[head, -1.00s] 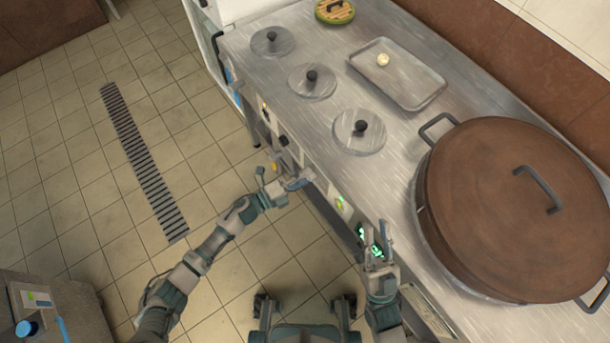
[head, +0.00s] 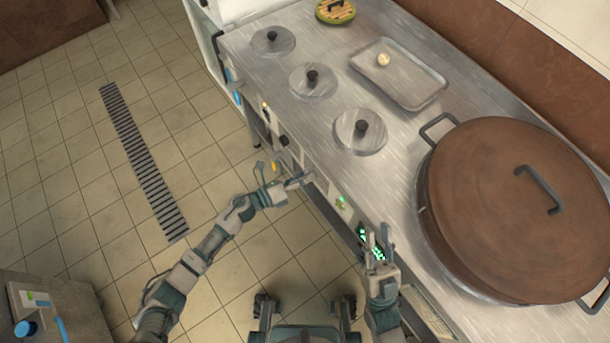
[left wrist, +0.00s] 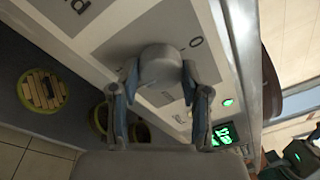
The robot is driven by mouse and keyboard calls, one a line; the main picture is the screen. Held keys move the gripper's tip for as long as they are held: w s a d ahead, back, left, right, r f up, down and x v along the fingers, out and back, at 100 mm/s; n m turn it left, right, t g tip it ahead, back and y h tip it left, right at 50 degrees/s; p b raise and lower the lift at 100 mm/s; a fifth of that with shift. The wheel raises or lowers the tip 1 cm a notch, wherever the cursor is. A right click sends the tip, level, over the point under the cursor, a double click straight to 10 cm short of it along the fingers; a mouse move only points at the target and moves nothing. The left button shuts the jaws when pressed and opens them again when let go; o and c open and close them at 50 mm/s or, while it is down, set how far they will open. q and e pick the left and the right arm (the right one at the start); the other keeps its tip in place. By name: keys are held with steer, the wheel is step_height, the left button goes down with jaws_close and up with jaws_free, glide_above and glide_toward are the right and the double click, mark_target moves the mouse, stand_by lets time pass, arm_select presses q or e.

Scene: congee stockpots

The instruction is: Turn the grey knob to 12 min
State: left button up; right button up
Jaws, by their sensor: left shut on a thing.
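The grey knob (left wrist: 160,66) is on the light control panel in the left wrist view, with printed marks around it. A "0" shows to its right; I cannot make out a pointer or a 12 min mark. My left gripper (left wrist: 160,75) is shut on the knob, one finger on each side. In the head view my left gripper (head: 299,181) is at the counter's front, and it hides the knob. My right gripper (head: 376,232) is open and empty, its fingers apart in front of the panel's green display (head: 364,238).
The display (left wrist: 224,134) and a green light (left wrist: 228,102) show beside the knob. On the steel counter stand a large brown-lidded pot (head: 500,200), a tray (head: 415,88) and several small round lids (head: 360,142).

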arm_select(q)
steer(key=shift+s+f, duration=0.2)
steer(key=shift+f, duration=0.3)
steer(key=o, duration=1.1)
steer(key=shift+o, duration=0.2)
steer(key=shift+w+r, duration=0.15)
steer(key=shift+r, duration=0.1)
steer(key=shift+a, duration=0.15)
steer(key=v, duration=1.2)
